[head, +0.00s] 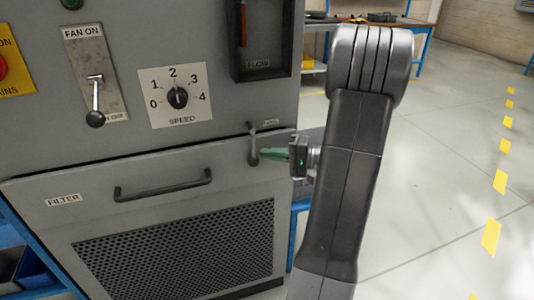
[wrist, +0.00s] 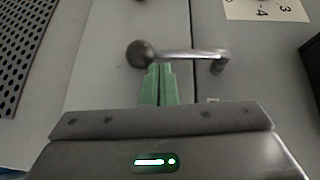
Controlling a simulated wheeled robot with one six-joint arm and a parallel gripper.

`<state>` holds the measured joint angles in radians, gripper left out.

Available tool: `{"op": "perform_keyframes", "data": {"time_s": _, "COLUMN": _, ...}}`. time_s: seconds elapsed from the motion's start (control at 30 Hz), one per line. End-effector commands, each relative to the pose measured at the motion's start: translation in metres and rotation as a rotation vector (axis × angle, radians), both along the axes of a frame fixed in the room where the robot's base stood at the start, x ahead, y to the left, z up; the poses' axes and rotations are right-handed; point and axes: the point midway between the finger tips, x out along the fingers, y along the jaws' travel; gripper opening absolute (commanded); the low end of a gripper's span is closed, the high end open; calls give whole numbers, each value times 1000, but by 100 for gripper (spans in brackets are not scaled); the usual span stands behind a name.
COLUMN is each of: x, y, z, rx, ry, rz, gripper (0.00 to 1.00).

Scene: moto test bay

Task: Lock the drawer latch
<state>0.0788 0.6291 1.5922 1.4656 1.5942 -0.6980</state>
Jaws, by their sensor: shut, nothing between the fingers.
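The drawer latch (head: 252,146) is a small metal lever at the upper right of the drawer front. It hangs down from a pivot above the drawer seam, and its dark ball end lies over the drawer front. In the wrist view the latch lever (wrist: 185,54) runs sideways, with the ball at left and the pivot at right. The grey drawer (head: 110,208), labelled FILTER, looks closed and has a dark bar handle (head: 162,187). My gripper (head: 263,153) is shut and empty. Its green fingertips (wrist: 159,66) are at the lever beside the ball; I cannot tell whether they touch.
Above the drawer are the fan switch (head: 95,95), the speed knob (head: 177,97) and a dark recess labelled FLOW (head: 262,63). A perforated grille (head: 180,250) fills the lower drawer front. Open floor with yellow marks lies to the right; a blue workbench (head: 420,45) stands behind.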

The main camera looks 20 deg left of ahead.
Motion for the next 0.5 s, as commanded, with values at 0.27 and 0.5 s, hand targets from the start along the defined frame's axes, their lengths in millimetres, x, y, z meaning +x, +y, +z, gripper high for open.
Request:
{"op": "perform_keyframes", "data": {"time_s": 0.27, "x": 1, "y": -59, "z": 5, "rx": 1, "ry": -2, "rz": -7, "gripper": 0}}
{"op": "perform_keyframes", "data": {"time_s": 0.5, "x": 1, "y": -105, "z": 9, "rx": 2, "ry": -2, "rz": -4, "gripper": 0}}
